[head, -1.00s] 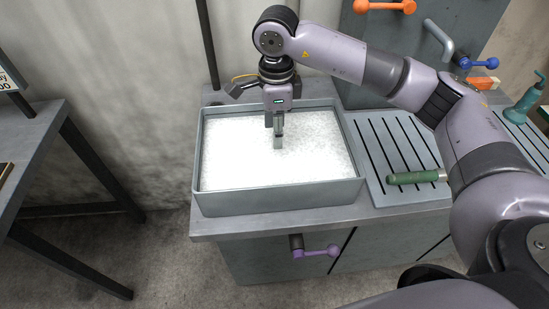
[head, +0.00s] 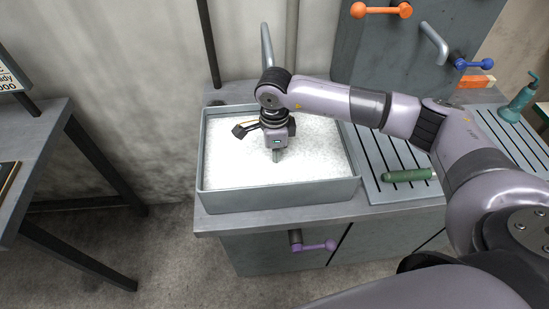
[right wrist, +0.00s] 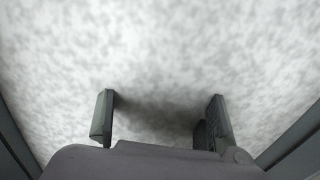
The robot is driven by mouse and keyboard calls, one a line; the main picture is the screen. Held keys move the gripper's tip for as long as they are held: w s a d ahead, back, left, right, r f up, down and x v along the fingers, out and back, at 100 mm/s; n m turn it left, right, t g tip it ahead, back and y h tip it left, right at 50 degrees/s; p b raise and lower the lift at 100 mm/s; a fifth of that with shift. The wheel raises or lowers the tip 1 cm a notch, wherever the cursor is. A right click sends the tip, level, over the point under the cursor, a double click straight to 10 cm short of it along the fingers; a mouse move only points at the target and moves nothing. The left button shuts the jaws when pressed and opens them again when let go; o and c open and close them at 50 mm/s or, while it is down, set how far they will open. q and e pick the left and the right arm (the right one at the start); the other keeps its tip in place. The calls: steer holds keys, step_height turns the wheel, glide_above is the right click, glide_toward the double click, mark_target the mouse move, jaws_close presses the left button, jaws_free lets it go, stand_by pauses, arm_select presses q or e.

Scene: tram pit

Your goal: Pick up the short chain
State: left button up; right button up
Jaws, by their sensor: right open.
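I see no short chain in either view. A grey rectangular basin (head: 285,194) holds a white, speckled, foam-like filling (head: 320,150) that hides whatever lies under it. My right gripper (head: 277,157) points down over the middle of the basin, its fingertips at or close to the white surface. In the right wrist view its two fingers (right wrist: 160,115) stand apart with only white filling and a soft shadow between them. I cannot tell whether the tips touch the filling. My left gripper is not in view.
The basin walls surround the right gripper. A slotted grey drainboard (head: 385,150) with a green-handled tool (head: 405,175) lies to the right. A teal bottle-like object (head: 518,100) stands farther right. A purple-handled lever (head: 315,247) juts from the front. A dark table (head: 40,140) stands left.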

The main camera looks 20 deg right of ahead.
steer(key=shift+c, duration=0.3)
jaws_close()
stand_by(0.4)
